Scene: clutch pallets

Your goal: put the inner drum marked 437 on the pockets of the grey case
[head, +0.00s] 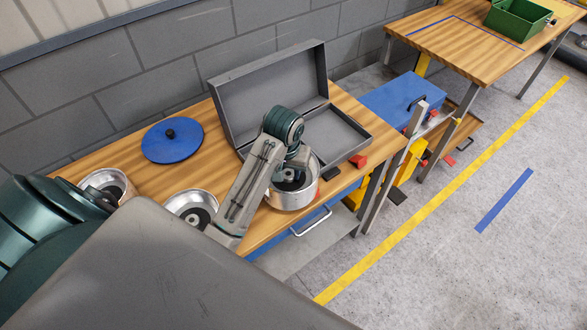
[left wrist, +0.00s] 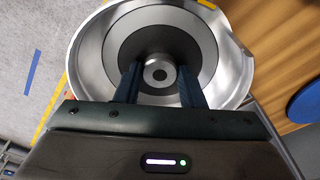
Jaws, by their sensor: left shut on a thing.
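The grey case (head: 262,88) stands open on the wooden bench, its lid raised at the back; pockets cannot be made out in its visible floor. My left gripper (head: 291,176) is shut on the hub of a silver drum (head: 292,200) in front of the case. The drum overlaps the case's front edge in the picture; whether it touches the bench is unclear. The left wrist view shows the fingers (left wrist: 160,82) at the hub inside the drum's bowl (left wrist: 236,62). Two more silver drums (head: 113,178) (head: 184,200) are at the left. No number is readable. My right gripper is not in view.
A blue round lid (head: 172,142) with a black knob lies left of the case. A red block (head: 358,161) and a black piece (head: 331,174) are at the front right. A blue toolbox (head: 395,100) stands beyond the bench's right end.

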